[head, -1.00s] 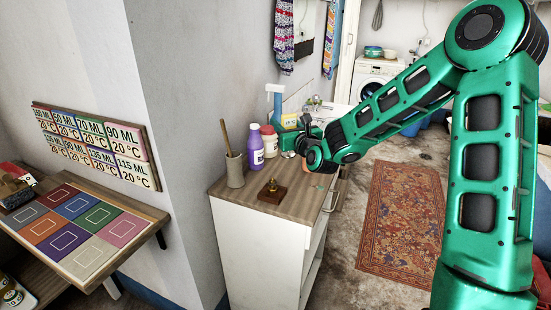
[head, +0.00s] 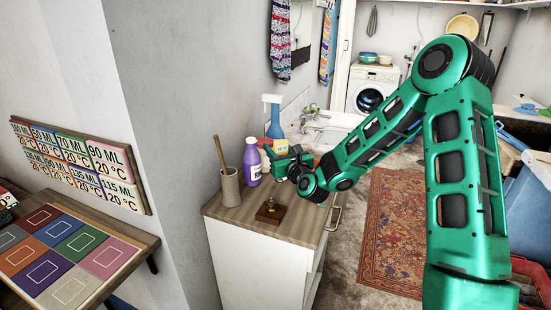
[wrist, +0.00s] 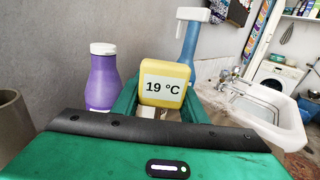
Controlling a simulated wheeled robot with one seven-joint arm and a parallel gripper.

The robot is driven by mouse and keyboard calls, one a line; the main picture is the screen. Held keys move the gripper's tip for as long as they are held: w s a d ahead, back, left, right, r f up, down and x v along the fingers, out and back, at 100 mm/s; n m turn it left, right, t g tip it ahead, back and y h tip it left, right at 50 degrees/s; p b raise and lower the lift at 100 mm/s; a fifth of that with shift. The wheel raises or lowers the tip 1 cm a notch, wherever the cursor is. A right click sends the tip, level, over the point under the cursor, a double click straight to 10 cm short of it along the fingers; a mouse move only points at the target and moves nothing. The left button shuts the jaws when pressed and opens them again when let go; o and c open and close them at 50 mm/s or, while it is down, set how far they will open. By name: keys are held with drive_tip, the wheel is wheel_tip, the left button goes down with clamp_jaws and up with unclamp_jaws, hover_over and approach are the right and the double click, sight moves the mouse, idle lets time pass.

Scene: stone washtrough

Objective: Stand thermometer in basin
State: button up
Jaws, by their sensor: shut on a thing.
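The thermometer is a yellow block (wrist: 165,84) with a white label reading 19 °C, upright between my gripper's fingers in the wrist view. In the head view it shows as a small yellow shape (head: 281,147). My gripper (head: 287,163) is shut on it, above the far end of the wooden-topped cabinet. The basin is a pale stone trough (wrist: 262,112) at the right in the wrist view. It lies beyond the cabinet in the head view (head: 343,132), partly hidden by my arm. The thermometer is left of the basin in the wrist view.
A purple bottle (head: 252,161), a blue spray bottle (head: 274,118) and a beige pot with a stick (head: 230,187) stand near the wall. A small wooden block with a brass piece (head: 271,211) sits on the cabinet (head: 240,224). A patterned rug (head: 390,230) covers the floor.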

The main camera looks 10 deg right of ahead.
drive_tip(key=shift+f, duration=1.4)
drive_tip(key=o, duration=1.2)
drive_tip(key=shift+f, duration=0.15)
